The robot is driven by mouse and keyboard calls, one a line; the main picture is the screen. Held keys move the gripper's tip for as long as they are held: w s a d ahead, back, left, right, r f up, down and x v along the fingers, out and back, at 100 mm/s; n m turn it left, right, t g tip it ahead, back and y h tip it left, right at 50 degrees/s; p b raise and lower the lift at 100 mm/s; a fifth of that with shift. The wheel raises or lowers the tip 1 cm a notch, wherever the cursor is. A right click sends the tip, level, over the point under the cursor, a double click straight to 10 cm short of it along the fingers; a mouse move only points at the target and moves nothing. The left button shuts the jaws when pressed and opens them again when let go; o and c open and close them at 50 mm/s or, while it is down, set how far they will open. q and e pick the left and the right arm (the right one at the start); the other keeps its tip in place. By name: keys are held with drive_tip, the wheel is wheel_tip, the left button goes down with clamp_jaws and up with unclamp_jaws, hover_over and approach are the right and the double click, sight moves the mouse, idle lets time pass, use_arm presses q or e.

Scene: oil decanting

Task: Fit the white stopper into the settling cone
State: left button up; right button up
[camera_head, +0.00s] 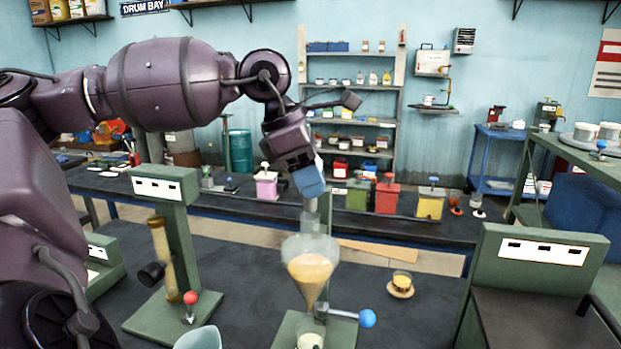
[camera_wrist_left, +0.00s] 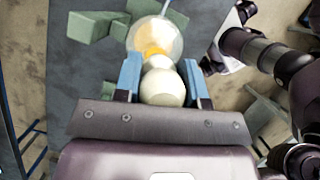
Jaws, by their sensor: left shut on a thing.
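The settling cone (camera_head: 309,266) is a clear glass funnel holding amber liquid, upright on a green stand (camera_head: 341,328). My left gripper (camera_head: 309,184) is directly above its neck and shut on the white stopper. In the left wrist view the stopper (camera_wrist_left: 161,88) is a pale rounded knob between the blue fingers (camera_wrist_left: 163,84), with the glass cone (camera_wrist_left: 170,36) and its amber content beyond. In the head view the fingers hide most of the stopper. I cannot tell whether its lower end touches or enters the neck. My right gripper does not show clearly.
A blue-knobbed lever (camera_head: 367,318) sticks out right of the cone's foot. A small amber cup (camera_head: 402,282) on a saucer stands to the right. A green stand with a tube (camera_head: 163,257) and a red-knobbed lever (camera_head: 190,298) are to the left. Coloured cans (camera_head: 387,195) line the back bench.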

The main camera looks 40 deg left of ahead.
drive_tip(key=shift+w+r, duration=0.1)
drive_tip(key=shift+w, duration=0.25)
